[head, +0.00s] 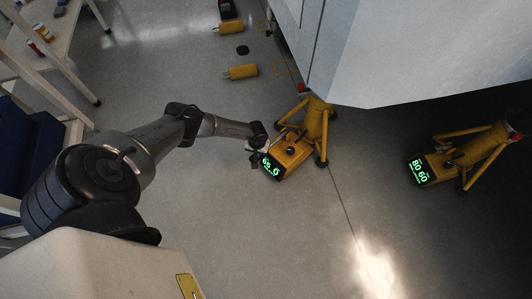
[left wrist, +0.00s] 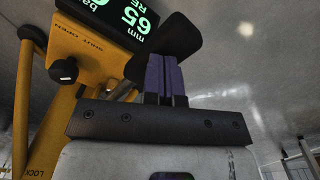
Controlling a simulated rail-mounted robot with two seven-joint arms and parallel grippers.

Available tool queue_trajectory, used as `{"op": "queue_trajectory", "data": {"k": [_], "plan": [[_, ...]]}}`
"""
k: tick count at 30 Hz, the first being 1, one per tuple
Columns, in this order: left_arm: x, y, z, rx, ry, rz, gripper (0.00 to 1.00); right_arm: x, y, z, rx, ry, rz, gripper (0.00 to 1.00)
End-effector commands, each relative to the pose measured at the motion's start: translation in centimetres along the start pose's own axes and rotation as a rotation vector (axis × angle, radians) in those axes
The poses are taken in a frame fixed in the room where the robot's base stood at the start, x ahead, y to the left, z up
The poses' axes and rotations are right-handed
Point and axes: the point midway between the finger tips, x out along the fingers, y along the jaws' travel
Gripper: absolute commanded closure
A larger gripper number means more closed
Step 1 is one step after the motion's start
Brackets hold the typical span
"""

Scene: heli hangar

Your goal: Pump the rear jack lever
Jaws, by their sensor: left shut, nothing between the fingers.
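A yellow tripod jack (head: 316,122) stands on the floor in the middle of the head view. Its box carries a black display with green digits (head: 270,166). In the left wrist view the display (left wrist: 137,20) reads "65", "mm" and "RE", partly cut off. A black knob (left wrist: 63,71) sits on the jack's yellow face. My left gripper (head: 258,146) is beside the jack's box, its purple fingers (left wrist: 165,77) closed together and empty. A black piece lies behind the fingertips; I cannot tell if it is the lever. My right gripper is not in view.
A second yellow jack (head: 480,152), display "80 60", stands at the right. A large pale body (head: 420,50) hangs over the top right. Yellow cylinders (head: 240,72) lie at the back. A table (head: 50,40) stands at the left. The front floor is clear.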

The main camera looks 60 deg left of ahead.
Motion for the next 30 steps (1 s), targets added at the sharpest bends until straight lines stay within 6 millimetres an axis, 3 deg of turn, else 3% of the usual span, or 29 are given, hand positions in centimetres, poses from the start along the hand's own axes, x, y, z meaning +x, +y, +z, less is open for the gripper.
{"op": "queue_trajectory", "data": {"k": [1, 15, 30], "plan": [[-1.2, -0.1, -0.1, 0.0, 0.001, -0.001, 1.0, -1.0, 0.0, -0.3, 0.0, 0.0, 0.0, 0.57], [-6.3, -0.1, 0.1, 0.001, -0.001, -0.001, 1.0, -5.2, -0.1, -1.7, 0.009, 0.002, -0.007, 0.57], [-6.5, -0.1, 0.0, 0.001, -0.001, -0.001, 1.0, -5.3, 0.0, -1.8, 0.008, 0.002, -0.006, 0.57]]}}
